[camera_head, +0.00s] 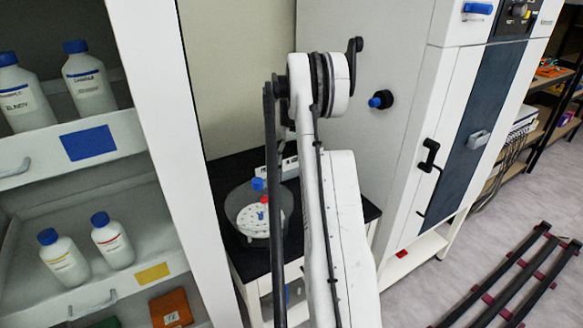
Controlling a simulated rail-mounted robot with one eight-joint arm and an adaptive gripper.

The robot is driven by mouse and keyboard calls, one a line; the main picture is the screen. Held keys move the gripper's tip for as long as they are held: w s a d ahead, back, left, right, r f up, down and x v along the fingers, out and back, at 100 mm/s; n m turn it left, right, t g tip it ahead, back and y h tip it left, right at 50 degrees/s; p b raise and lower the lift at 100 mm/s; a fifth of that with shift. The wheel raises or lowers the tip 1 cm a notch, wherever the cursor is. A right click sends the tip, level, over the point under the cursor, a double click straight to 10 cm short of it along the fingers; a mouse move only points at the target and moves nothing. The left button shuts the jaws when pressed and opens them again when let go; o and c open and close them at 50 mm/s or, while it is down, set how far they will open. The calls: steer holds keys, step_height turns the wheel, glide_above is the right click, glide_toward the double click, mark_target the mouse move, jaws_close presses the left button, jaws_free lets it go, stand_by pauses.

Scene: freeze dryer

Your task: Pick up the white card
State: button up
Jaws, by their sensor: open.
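I cannot make out a white card for certain in the head view. My white arm rises through the middle of the picture to a large joint near the top centre. It covers part of a black-topped table behind it. My gripper does not show, so its place relative to any card cannot be seen.
A shelf unit (165,120) with blue-capped white bottles (90,82) stands at left. A round clear vessel with a white perforated disc (258,219) sits on the black-topped table (232,172). A tall white cabinet (408,150) stands at right. Dark floor rails (515,280) lie at lower right.

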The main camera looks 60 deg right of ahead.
steer(key=shift+f, duration=1.5)
steer(key=c, duration=0.8)
step_height(320, 180, up, 10)
steer(key=shift+r, duration=0.1)
steer(key=o, duration=0.4)
steer(key=c, duration=0.9)
